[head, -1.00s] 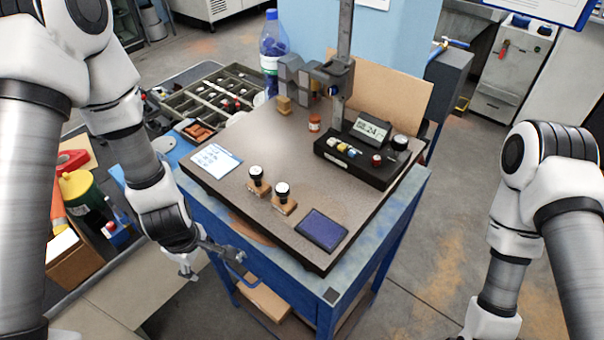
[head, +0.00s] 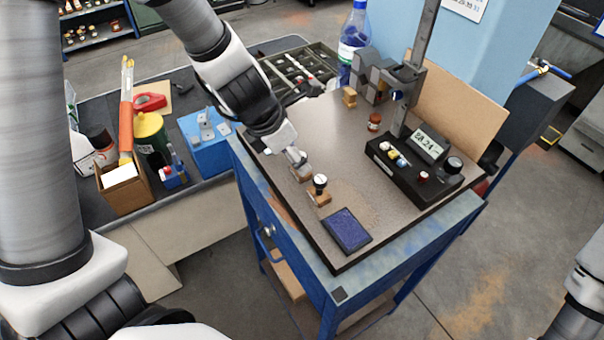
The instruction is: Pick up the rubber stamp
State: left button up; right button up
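Two rubber stamps with wooden bases and dark, white-topped handles stand on the bench top. The left stamp (head: 303,176) is partly hidden by my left gripper (head: 298,158), which points down at its handle from above. I cannot tell whether the fingers are around the handle or closed on it. The right stamp (head: 320,190) stands free and upright, just in front and to the right. A dark blue ink pad (head: 346,230) lies nearer the front edge. My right arm shows at the right edge, with its gripper out of view.
The brown bench top (head: 280,210) holds a black instrument box (head: 415,172) with a display, a small red-brown jar (head: 374,122) and a metal stand (head: 420,60). A blue block (head: 205,150) and a cardboard box (head: 125,188) stand on the left side table. The bench's middle is clear.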

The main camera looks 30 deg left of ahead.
pick_arm(q)
jog(key=b+x, duration=0.3)
jog(key=x, duration=0.2)
jog(key=shift+w+a+f+b, duration=0.1)
jog(key=shift+w+f+b, duration=0.05)
jog(key=shift+b, duration=0.15)
jog(key=shift+w, duration=0.25)
jog(key=shift+s+r, duration=0.15)
jog(key=shift+r, duration=0.05)
jog(key=shift+c, duration=1)
jog(key=shift+s+r, duration=0.1)
jog(key=shift+s, duration=0.15)
jog(key=c, duration=0.7)
jog(key=shift+w, duration=0.15)
